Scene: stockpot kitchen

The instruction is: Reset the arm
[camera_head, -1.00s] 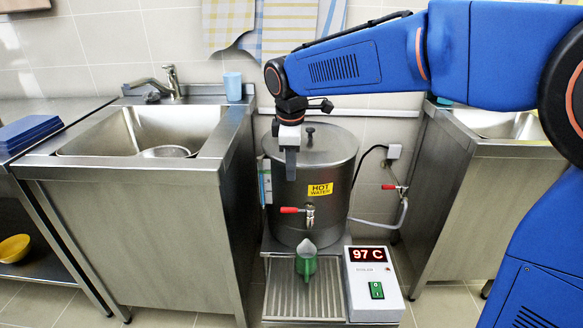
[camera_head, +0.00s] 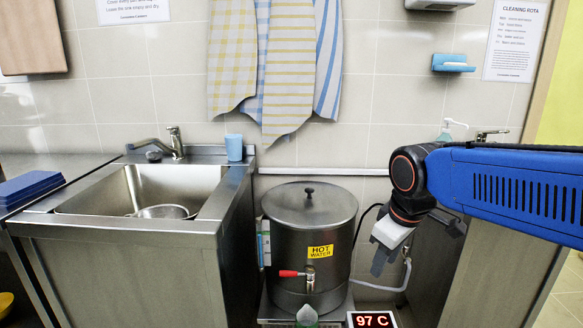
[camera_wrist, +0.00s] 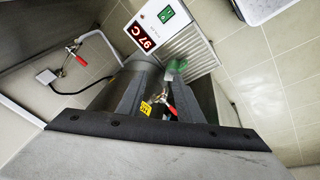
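My arm reaches in from the right in the head view. My gripper (camera_head: 384,262) hangs to the right of the steel hot water boiler (camera_head: 310,235), tilted and apart from it. In the wrist view my gripper (camera_wrist: 168,84) shows two dark grey fingers spread apart, with nothing held between them. The boiler's red-handled tap (camera_wrist: 168,104) and yellow label (camera_wrist: 146,108) show beyond the gap. A green jug (camera_head: 307,315) stands below the tap, cut off by the bottom edge in the head view; it also shows in the wrist view (camera_wrist: 177,67).
A sink unit (camera_head: 120,225) with a blue cup (camera_head: 234,147) stands left of the boiler. Towels (camera_head: 288,75) hang behind. A lit 97 C display (camera_head: 373,320) is low in front. A hose (camera_head: 400,280) runs beside the boiler, near my gripper.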

